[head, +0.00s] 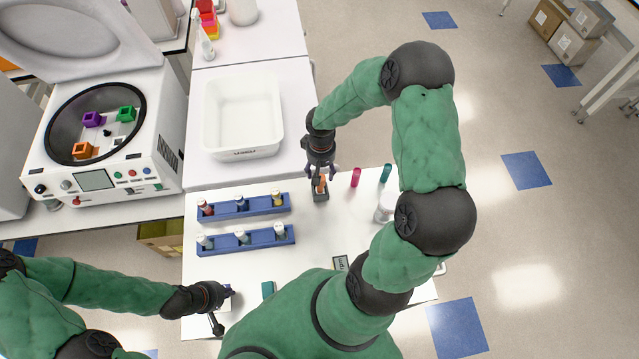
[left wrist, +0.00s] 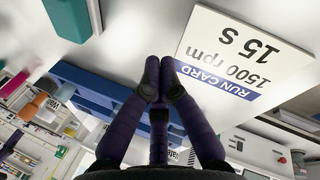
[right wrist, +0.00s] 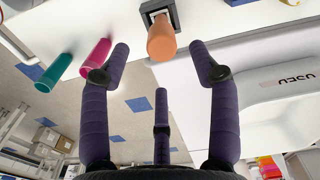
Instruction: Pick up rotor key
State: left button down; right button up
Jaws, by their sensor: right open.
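The rotor key shows an orange handle (right wrist: 162,42) standing in a dark square holder (right wrist: 160,12) in the right wrist view. In the head view the holder (head: 320,196) is on the white table, with the orange handle (head: 320,181) mostly under my right gripper (head: 321,172). My right gripper is open, its fingers apart on either side of the handle in the picture; it does not visibly touch it. My left gripper (head: 228,293) is low over the table's front left. In the left wrist view its fingertips (left wrist: 159,78) meet with nothing seen between them.
Two blue racks (head: 245,207) with capped tubes stand left of the holder. A pink tube (head: 356,177) and a teal tube (head: 386,173) stand to its right. A white tub (head: 243,116) is behind. An open centrifuge (head: 97,120) stands left. A run card (left wrist: 245,55) is near my left gripper.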

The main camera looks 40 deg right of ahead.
jog(key=shift+f, duration=2.65)
jog(key=shift+a, duration=0.1)
jog(key=shift+c, duration=0.3)
grip_shut()
